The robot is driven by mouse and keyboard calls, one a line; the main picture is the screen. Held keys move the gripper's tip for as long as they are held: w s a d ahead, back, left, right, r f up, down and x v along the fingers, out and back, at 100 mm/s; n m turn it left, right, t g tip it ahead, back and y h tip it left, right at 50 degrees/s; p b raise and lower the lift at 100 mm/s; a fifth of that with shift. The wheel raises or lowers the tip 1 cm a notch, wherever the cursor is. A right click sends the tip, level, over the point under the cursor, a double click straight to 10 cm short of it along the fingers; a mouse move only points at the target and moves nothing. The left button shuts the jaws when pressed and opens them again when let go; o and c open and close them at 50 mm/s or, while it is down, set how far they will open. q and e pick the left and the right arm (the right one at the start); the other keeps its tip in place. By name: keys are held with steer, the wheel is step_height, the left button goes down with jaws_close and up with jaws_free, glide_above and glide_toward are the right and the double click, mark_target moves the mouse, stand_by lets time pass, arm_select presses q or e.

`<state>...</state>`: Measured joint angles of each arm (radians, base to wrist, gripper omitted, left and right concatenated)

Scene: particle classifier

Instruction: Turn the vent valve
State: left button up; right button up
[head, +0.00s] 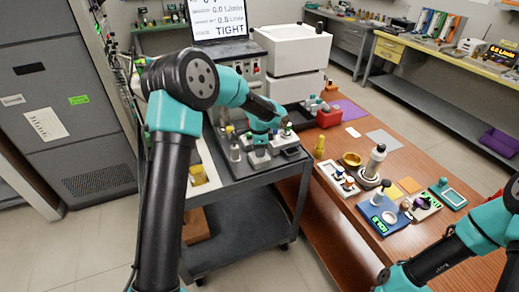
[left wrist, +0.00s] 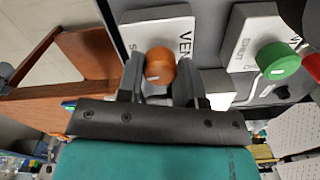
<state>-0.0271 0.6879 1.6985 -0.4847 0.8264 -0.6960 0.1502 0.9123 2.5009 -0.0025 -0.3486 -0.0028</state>
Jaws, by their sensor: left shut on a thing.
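The vent valve is an orange knob (left wrist: 160,66) on a pale block (left wrist: 155,30) lettered "VEN", the rest of the word being covered. In the left wrist view my left gripper (left wrist: 160,82) has one finger on each side of the knob and is shut on it. In the head view my left gripper (head: 272,116) reaches down to the valve blocks on the dark cart; the orange knob cannot be made out there. A green knob (left wrist: 278,61) on a second pale block stands right of it. My right arm shows at lower right, its gripper out of view.
A screen (head: 219,20) behind the cart reads "TIGHT" and flow in L/min. White boxes (head: 292,50) stand behind the valves. A wooden bench (head: 330,215) to the right holds a blue scale (head: 386,216), a brass bowl (head: 351,159) and small parts. A red part (left wrist: 312,66) is near the green knob.

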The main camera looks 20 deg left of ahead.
arm_select(q)
steer(key=n, duration=1.2)
steer(key=shift+n, duration=2.1)
steer(key=o, duration=0.9)
steer(key=shift+r, duration=0.1)
step_height(320, 180, up, 17)
steer(key=shift+r, duration=0.15)
